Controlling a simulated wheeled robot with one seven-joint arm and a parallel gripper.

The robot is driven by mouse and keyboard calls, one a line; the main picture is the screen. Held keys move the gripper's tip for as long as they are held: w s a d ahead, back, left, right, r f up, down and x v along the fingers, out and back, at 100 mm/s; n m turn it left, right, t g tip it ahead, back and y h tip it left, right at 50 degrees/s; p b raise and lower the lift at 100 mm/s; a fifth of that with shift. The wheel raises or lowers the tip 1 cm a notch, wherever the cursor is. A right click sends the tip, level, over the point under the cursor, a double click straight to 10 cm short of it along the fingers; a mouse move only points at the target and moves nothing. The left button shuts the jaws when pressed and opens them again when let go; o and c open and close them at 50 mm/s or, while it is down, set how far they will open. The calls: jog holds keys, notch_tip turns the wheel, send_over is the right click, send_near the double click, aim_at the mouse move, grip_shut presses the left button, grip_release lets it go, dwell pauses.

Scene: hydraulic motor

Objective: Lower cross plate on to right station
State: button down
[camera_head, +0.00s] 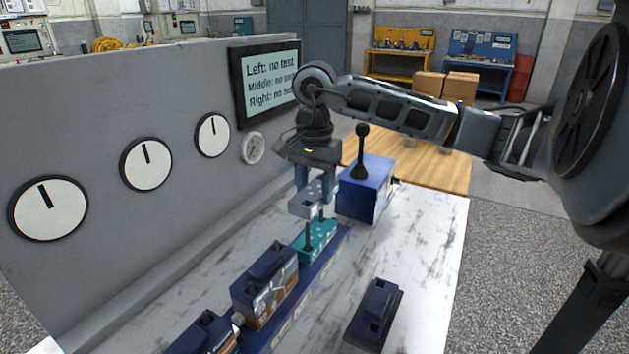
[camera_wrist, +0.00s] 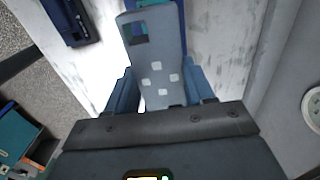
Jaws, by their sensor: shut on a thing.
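My gripper (camera_head: 315,180) is shut on the cross plate (camera_head: 310,199), a grey-blue plate with light square marks. In the wrist view the plate (camera_wrist: 160,70) lies between the two blue fingers (camera_wrist: 163,92) and has a square hole near its far end. The right station (camera_head: 316,240) is a teal block with light marks at the far end of the blue rail, with dark upright pins. The plate is above this station, around the top of the pins as far as I can tell. The plate hides part of the station in the wrist view.
Two motor blocks (camera_head: 265,285) (camera_head: 207,335) stand on the rail (camera_head: 300,300) nearer me. A blue box with a black lever (camera_head: 366,185) stands just behind the station. A dark blue part (camera_head: 374,315) lies on the white table at right. The grey gauge panel (camera_head: 100,120) borders the left.

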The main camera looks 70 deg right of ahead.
jog(key=shift+f+b, duration=0.3)
jog(key=shift+f, duration=1.05)
jog(key=b, duration=0.6)
send_over(315, 233)
jog(key=shift+f, duration=2.3)
jog(key=shift+f+b, duration=0.7)
jog(key=shift+b, duration=0.15)
jog(key=shift+c, duration=1.6)
grip_release()
jog(key=shift+r, duration=3.9)
